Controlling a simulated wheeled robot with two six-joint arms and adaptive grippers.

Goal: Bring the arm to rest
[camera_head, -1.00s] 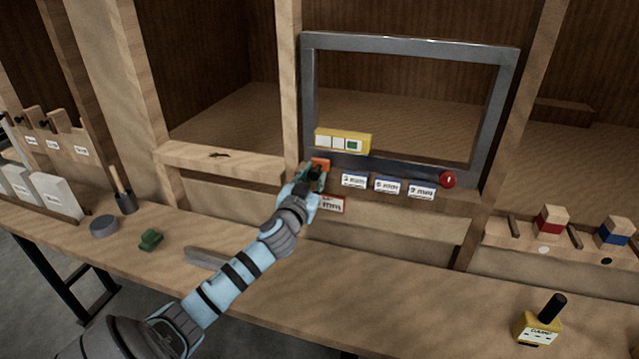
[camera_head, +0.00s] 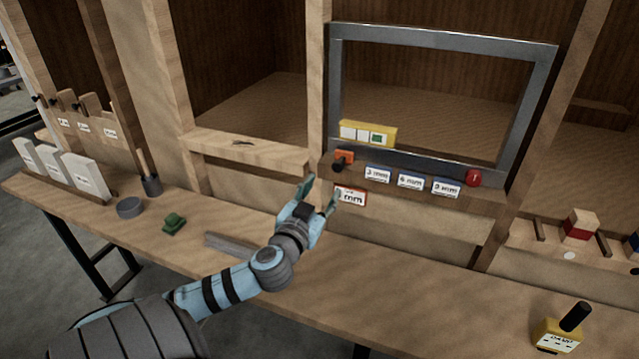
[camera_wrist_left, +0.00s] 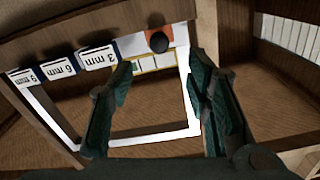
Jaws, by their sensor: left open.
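My left arm comes in from the lower left in the head view. Its gripper (camera_head: 321,197) is open and empty, apart from and just below and left of an orange block with a black knob (camera_head: 343,160) at the lower left of the grey metal frame. In the left wrist view the two green fingers (camera_wrist_left: 165,105) are spread wide with nothing between them close by. The orange block with its knob (camera_wrist_left: 159,39) shows beyond the fingertips. A red-edged label (camera_head: 351,197) is just right of the gripper, partly hidden by a finger. My right gripper is not in view.
The frame (camera_head: 440,38) carries a yellow strip (camera_head: 368,132); several blue-edged labels (camera_head: 410,181) and a red ball (camera_head: 473,178) are beside its lower bar. The bench holds a green block (camera_head: 174,223), grey disc (camera_head: 130,207) and yellow stamp-like block (camera_head: 558,334). The bench middle (camera_head: 400,285) is clear.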

